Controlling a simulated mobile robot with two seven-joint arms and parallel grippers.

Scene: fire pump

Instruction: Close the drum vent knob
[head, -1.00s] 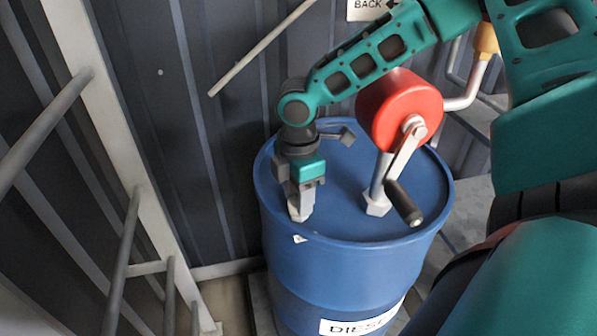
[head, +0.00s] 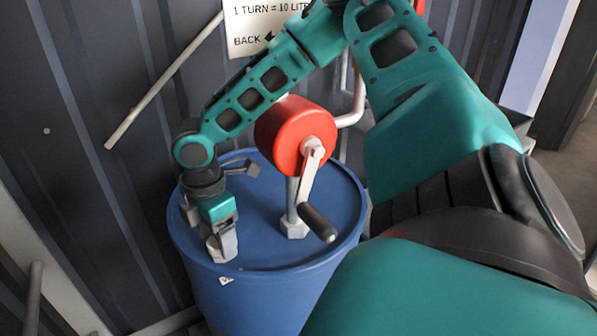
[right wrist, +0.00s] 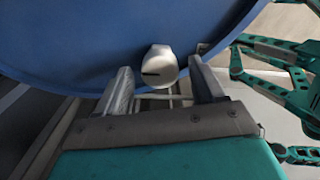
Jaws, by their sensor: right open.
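The drum vent knob (right wrist: 159,66) is a pale silver round cap with a dark line on its face. It sits near the rim of the blue drum (head: 335,220), which also fills the top of the right wrist view (right wrist: 80,40). My right gripper (right wrist: 163,80) is open, with one finger on each side of the knob and a visible gap to both. My left gripper is not in view.
A red rotary pump (head: 290,130) with a black-handled crank (head: 318,222) stands on the drum, just right of my right gripper. A dark corrugated wall (head: 80,110) with a sign (head: 250,30) is behind. A pale bar (head: 160,82) leans there.

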